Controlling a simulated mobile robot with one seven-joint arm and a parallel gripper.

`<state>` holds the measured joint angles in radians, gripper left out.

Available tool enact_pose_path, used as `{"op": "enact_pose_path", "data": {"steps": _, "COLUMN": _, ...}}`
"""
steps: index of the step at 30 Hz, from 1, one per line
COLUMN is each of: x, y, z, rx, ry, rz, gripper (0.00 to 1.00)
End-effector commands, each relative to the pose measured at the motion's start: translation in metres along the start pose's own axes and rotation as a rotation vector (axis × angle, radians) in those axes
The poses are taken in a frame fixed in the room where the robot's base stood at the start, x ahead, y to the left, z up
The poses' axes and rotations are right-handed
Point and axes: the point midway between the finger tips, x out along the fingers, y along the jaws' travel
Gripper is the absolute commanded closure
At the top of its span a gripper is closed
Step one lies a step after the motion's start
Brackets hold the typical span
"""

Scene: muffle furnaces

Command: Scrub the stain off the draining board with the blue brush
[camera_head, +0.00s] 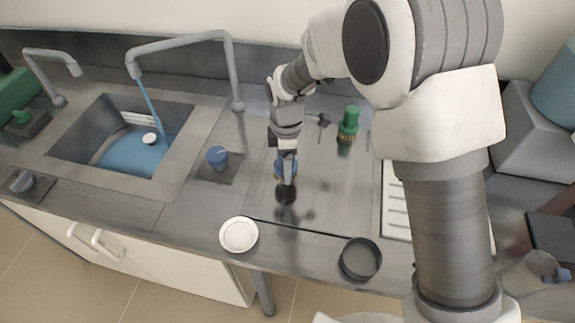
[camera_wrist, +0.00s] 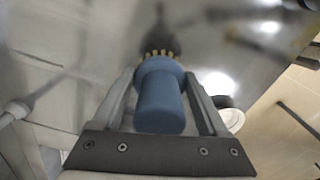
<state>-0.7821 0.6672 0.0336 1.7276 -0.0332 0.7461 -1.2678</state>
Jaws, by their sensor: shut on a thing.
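My gripper (camera_head: 287,172) is shut on the blue brush, above the grey metal draining board (camera_head: 335,190). The blue brush (camera_wrist: 160,95) shows between the two fingers in the wrist view, its tan bristles pointing away from the wrist. In the head view the blue brush (camera_head: 280,168) is partly hidden by the gripper. A dark round stain (camera_head: 286,194) lies at the bristle end; the dark stain (camera_wrist: 152,38) also shows just beyond the bristles in the wrist view. I cannot tell whether the bristles touch the board.
A green brush (camera_head: 348,122) stands at the back of the board. A white dish (camera_head: 238,235) and a dark round dish (camera_head: 361,259) sit near the front edge. A sink (camera_head: 80,140) with blue water under a running tap (camera_head: 180,40) is at left. A white ribbed rack (camera_head: 396,205) is at right.

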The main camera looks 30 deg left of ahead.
Motion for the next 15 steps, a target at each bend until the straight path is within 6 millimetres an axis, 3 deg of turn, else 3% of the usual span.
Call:
{"op": "enact_pose_path", "data": {"steps": 9, "x": -0.033, "y": -0.001, "z": -0.003, "rx": 0.007, "ry": 0.001, "rz": 0.001, "gripper": 0.75}}
{"op": "enact_pose_path", "data": {"steps": 15, "x": -0.043, "y": -0.002, "z": -0.004, "rx": 0.009, "ry": 0.0, "rz": 0.001, "gripper": 0.75}}
